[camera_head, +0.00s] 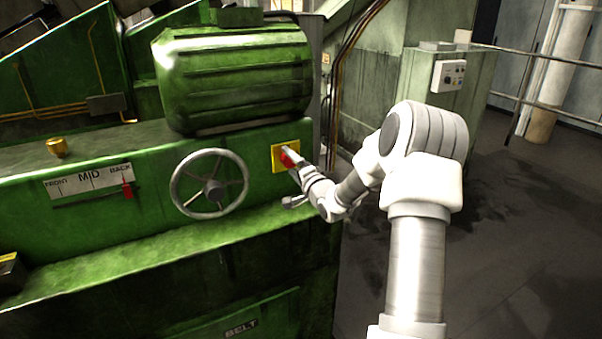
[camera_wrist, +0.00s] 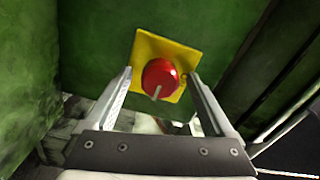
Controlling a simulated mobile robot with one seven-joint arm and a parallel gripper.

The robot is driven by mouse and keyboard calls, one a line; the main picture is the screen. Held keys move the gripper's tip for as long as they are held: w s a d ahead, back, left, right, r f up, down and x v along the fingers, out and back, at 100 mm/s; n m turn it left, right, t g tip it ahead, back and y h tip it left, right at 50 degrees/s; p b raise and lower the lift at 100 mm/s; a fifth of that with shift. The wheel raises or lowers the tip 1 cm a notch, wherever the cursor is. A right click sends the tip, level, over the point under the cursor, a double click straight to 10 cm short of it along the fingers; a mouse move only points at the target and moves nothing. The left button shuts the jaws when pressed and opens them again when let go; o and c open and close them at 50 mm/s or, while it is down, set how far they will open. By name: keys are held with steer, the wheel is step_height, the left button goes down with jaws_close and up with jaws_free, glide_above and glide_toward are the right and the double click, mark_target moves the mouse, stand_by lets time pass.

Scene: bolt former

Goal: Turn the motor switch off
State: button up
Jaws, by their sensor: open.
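The motor switch (camera_head: 287,158) is a red round knob on a yellow square plate (camera_head: 278,148), on the front of the green machine below the motor. In the wrist view the red knob (camera_wrist: 161,75) carries a pale pointer at its lower edge, and the yellow plate (camera_wrist: 146,47) is tilted. My gripper (camera_wrist: 160,88) is open, with one finger on each side of the knob. I cannot tell whether the fingers touch it. In the head view my gripper (camera_head: 292,165) reaches the switch from the lower right and partly covers it.
A spoked handwheel (camera_head: 211,184) is left of the switch. The ribbed green motor (camera_head: 235,75) sits above. A slider scale marked FRONT, MID, BACK (camera_head: 90,180) is further left. A green ledge (camera_head: 150,257) juts out below. A control box (camera_head: 448,75) stands behind my arm; open floor lies right.

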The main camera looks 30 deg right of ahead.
steer(key=s+p, duration=0.1)
steer(key=s, duration=1.6)
steer(key=shift+d, duration=0.3)
